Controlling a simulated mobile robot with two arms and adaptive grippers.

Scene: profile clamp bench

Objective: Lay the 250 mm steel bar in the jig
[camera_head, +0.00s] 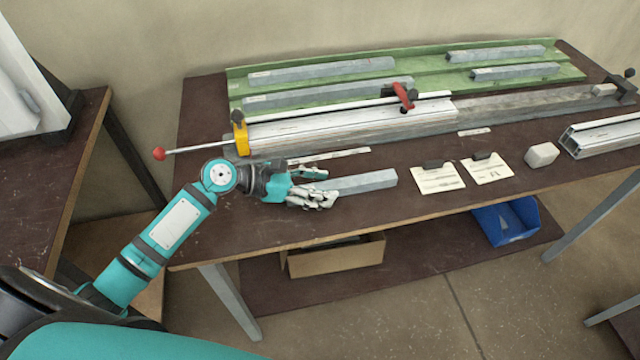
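A grey steel bar (368,182) lies on the brown bench near its front edge. My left gripper (325,187) is at the bar's left end, with its fingers apart; the lower fingers hide part of that end. I cannot tell whether they touch it. The jig (350,128) is a long pale metal rail behind the gripper, with a yellow block (241,138) at its left end and a red-handled clamp (404,97) on it. More grey bars (320,71) lie in a green rack (420,77) at the back. Bar lengths are not readable. My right gripper is not in view.
A red-knobbed rod (160,154) sticks out left of the jig. Two paper cards (437,178) with dark clips, a white block (541,155) and an aluminium profile (605,137) lie to the right. A cardboard box (335,258) and blue bin (505,222) are below.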

